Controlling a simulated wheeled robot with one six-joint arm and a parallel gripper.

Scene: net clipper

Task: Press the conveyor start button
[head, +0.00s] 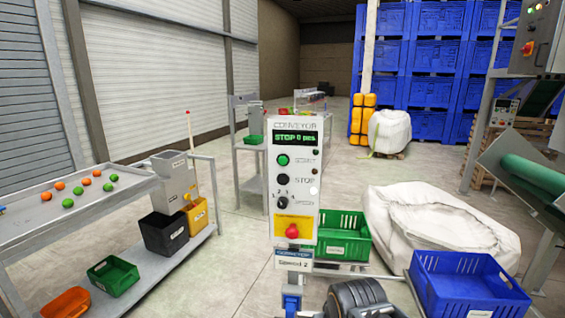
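The conveyor control panel (296,215) is a grey upright box on a post in the middle of the head view. Its display (296,137) reads "STOP 0 pcs". The green start button (283,160) is the upper button and is in plain sight. A black stop button (283,180) sits below it, then a black speed knob (283,202). A red emergency button (292,231) on a yellow plate is at the bottom. A dark rounded part at the bottom centre may be mine, but I cannot make out gripper fingers. Nothing covers the start button.
A sorting table (75,210) with orange and green balls stands at the left. A green crate (343,238) is behind the panel. A white bulk bag (440,222) and a blue crate (470,285) are at the right. Open floor (235,250) lies left of the panel.

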